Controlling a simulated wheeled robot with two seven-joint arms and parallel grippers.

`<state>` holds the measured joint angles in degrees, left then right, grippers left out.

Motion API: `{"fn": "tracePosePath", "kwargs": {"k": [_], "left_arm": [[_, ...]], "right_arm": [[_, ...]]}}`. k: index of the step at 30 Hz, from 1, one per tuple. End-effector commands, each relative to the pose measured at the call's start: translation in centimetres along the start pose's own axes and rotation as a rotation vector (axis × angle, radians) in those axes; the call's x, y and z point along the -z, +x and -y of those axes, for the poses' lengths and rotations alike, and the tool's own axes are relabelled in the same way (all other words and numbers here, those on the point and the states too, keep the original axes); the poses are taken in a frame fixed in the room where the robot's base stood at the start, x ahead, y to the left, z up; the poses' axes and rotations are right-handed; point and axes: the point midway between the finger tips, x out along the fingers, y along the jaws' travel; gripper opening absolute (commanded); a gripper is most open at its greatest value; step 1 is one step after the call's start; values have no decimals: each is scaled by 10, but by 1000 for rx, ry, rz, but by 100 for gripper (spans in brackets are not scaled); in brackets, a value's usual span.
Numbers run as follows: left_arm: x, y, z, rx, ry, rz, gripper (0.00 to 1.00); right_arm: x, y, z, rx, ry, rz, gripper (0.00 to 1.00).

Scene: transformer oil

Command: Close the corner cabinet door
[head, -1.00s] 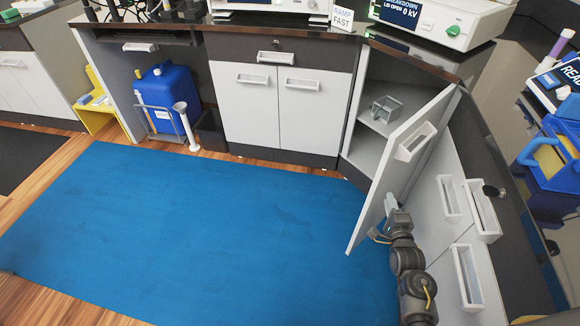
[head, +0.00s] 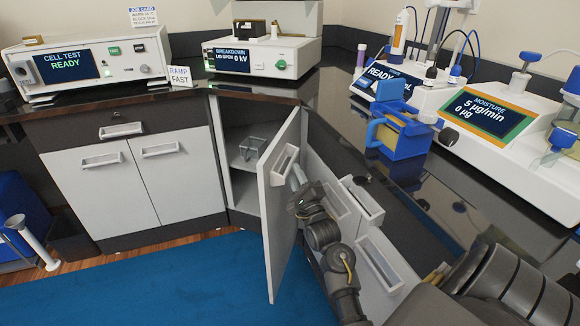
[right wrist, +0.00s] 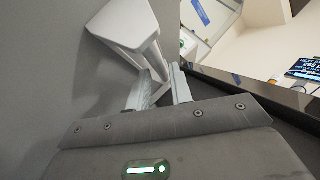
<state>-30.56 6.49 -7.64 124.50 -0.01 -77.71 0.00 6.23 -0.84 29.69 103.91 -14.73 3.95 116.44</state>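The corner cabinet door (head: 277,222) is a light grey panel standing wide open. A grey box-like item (head: 252,150) shows on the shelf inside the cabinet. The door's white handle (head: 284,163) is on its outer face, near the top. My right gripper (head: 297,177) is at that outer face, by the handle's lower end. In the right wrist view the two fingertips (right wrist: 163,78) have a small gap, with the end of the handle (right wrist: 127,22) at or just beyond them. Whether they grip it is unclear. My left gripper is out of view.
Drawers with white handles (head: 378,262) lie close to the right of my forearm. The dark worktop (head: 345,150) above carries a breakdown tester (head: 263,58), a blue holder (head: 401,135) and a moisture meter (head: 510,125). The blue mat (head: 190,285) is clear.

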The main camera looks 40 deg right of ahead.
Motion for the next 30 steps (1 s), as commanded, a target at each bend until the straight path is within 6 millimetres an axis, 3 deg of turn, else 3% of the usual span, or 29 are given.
{"fn": "tracePosePath", "kwargs": {"k": [7,18,24,30], "left_arm": [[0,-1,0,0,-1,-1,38],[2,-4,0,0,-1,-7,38],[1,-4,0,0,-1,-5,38],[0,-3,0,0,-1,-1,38]], "right_arm": [[0,31,0,0,0,0,22],[0,37,0,-1,0,-1,22],[0,37,0,-1,-1,-1,0],[0,37,0,-1,-1,-1,0]]}}
